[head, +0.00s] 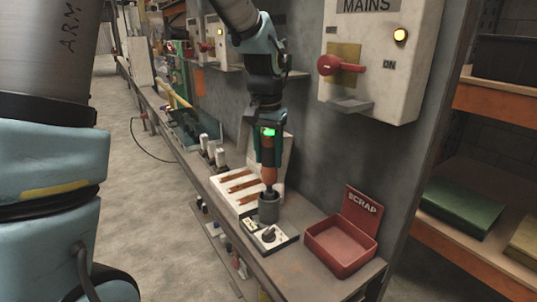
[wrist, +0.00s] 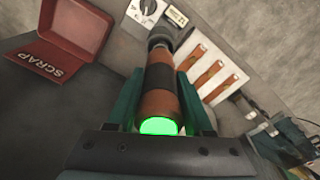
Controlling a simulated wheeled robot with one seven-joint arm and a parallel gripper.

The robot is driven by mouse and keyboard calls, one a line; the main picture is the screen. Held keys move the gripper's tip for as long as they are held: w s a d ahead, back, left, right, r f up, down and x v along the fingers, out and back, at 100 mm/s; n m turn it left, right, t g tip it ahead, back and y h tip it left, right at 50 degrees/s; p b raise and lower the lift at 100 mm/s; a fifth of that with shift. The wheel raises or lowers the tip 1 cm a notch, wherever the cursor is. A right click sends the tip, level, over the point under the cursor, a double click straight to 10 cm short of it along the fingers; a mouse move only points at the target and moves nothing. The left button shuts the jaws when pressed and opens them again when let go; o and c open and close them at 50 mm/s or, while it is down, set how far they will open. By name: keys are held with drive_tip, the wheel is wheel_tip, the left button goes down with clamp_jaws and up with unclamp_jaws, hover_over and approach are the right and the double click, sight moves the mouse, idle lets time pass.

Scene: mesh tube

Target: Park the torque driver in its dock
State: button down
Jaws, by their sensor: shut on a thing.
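The torque driver (wrist: 160,85) is an orange and black cylinder with a glowing green end. In the head view its orange lower part (head: 268,174) shows below my gripper (head: 267,158). My gripper is shut on the driver, with one finger on each side, as the wrist view also shows (wrist: 163,100). The driver stands roughly upright, over a dark grey round cup (head: 268,210) that looks like the dock. The driver's lower end meets the cup's mouth. How deep it sits is hidden. The cup's rim shows beyond the driver in the wrist view (wrist: 160,38).
A white tray with brown strips (head: 226,177) lies left of the cup. A control box with a dark knob (head: 269,236) is in front. A red SCRAP bin (head: 340,246) stands to the right. The grey panel with the MAINS box (head: 370,60) rises behind.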

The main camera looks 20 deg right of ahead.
sight(267, 135)
drive_tip(key=shift+f+b, duration=1.95)
drive_tip(key=shift+f, duration=1.2)
idle(2.8)
drive_tip(key=shift+c, duration=1.1)
unclamp_jaws()
drive_tip(key=r, duration=0.7)
drive_tip(key=r+b, duration=0.1)
drive_tip(key=r, duration=0.2)
drive_tip(key=shift+s+a+r, duration=0.25)
drive_tip(key=shift+a+r, duration=0.05)
drive_tip(key=shift+r, duration=0.1)
